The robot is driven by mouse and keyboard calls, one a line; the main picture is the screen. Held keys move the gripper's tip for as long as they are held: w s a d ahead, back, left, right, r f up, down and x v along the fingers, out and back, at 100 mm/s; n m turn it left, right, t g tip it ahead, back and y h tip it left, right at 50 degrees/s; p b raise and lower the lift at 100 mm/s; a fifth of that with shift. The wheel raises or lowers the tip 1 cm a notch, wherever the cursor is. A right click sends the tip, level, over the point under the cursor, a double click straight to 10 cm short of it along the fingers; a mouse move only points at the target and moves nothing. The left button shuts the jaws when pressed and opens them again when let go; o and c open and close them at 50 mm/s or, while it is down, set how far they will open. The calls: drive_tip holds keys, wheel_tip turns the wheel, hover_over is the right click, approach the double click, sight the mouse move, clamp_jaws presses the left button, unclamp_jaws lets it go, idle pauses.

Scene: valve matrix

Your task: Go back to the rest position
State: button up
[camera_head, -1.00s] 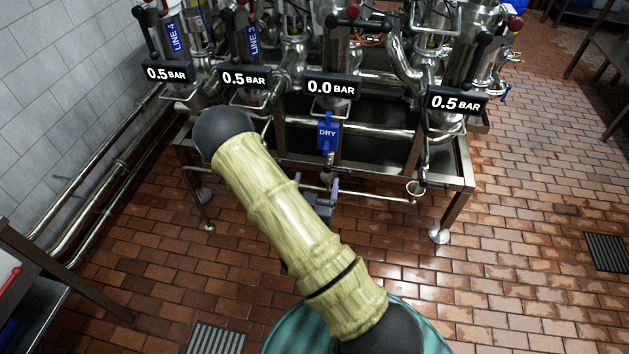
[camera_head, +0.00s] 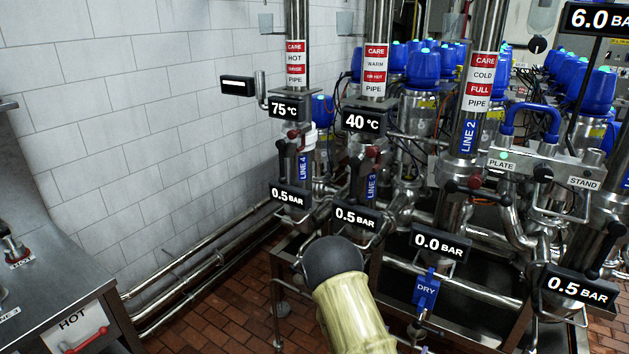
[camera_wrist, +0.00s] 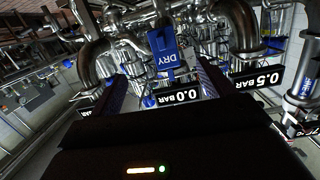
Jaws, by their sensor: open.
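My gripper (camera_wrist: 161,70) is open in the wrist view, with its two dark purple fingers apart. Nothing shows held between them. A blue DRY tag (camera_wrist: 167,58) and a 0.0 BAR display (camera_wrist: 179,97) appear beyond the fingers. In the head view the DRY tag (camera_head: 426,289) hangs below the 0.0 BAR display (camera_head: 440,246). My arm rises at the bottom centre of the head view, and most of my gripper is out of that view. I cannot tell how far the fingers are from the tag.
The pipe and valve rack (camera_head: 470,300) fills the centre and right. Pipes (camera_head: 200,262) run along the white tiled wall (camera_head: 150,120) at left. A metal bench (camera_head: 60,270) with a red handle stands at lower left. Brick floor (camera_head: 215,315) is open between them.

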drive_tip(key=s+a+r+n+g+y+p, duration=0.1)
drive_tip(key=a+r+n+g+y+p, duration=0.3)
drive_tip(key=a+r+g+y, duration=0.55)
drive_tip(key=s+d+r+n+g+p, duration=0.1)
drive_tip(key=s+d+r+n+p, duration=0.1)
drive_tip(key=s+r, duration=0.8)
drive_tip(key=shift+s+d+r+n+p, duration=0.2)
drive_tip(key=shift+s+r+n+p, duration=0.3)
drive_tip(key=shift+n+p, duration=0.5)
